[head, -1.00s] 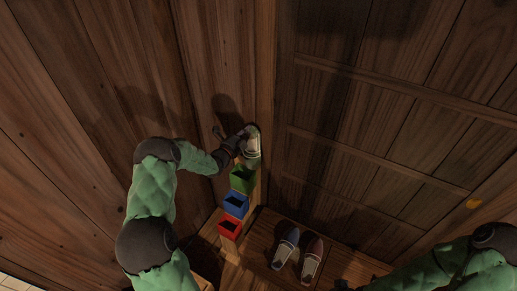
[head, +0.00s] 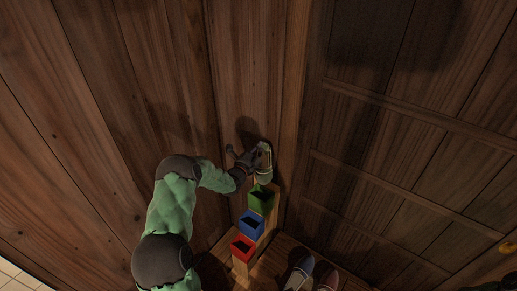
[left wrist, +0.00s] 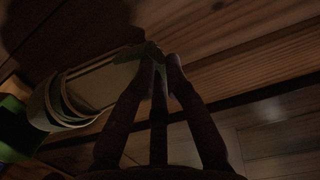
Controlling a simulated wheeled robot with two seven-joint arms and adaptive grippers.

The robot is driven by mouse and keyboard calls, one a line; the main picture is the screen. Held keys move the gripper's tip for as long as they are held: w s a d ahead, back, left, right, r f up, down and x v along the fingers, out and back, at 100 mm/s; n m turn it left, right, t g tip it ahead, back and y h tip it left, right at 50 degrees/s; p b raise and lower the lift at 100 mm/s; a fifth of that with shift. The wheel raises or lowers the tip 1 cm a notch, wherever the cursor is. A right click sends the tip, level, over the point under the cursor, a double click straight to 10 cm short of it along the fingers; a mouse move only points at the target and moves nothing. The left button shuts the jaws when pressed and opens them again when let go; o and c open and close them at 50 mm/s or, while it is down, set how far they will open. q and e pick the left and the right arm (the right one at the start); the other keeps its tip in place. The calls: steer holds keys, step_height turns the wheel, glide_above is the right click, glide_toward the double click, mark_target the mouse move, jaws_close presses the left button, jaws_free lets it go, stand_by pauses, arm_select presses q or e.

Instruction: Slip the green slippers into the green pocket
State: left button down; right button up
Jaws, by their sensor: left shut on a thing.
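My left gripper (head: 252,160) is shut on the pale green slippers (head: 264,165), holding them by the end away from the pockets. They hang just above the green pocket (head: 261,200) in the head view, toes toward its opening. In the left wrist view the fingertips (left wrist: 163,62) pinch the slippers (left wrist: 95,88) at one end. Their rounded toe end reaches left, close to the green pocket (left wrist: 14,128) at the left edge. Whether the toes touch the pocket is unclear. My right gripper is out of view.
A blue pocket (head: 251,224) and a red pocket (head: 243,248) step down below the green one. Blue slippers (head: 299,273) and red slippers (head: 328,281) rest on the wooden boards at the bottom. Wooden wall panels stand close around the pockets.

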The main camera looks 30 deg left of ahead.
mark_target(258, 174)
arm_select(q)
steer(key=shift+f+b, duration=5.3)
steer(key=shift+f, duration=2.5)
steer(key=c, duration=1.2)
jaws_free()
steer(key=s, duration=0.8)
steer(key=s+d, duration=0.1)
steer(key=s, duration=0.3)
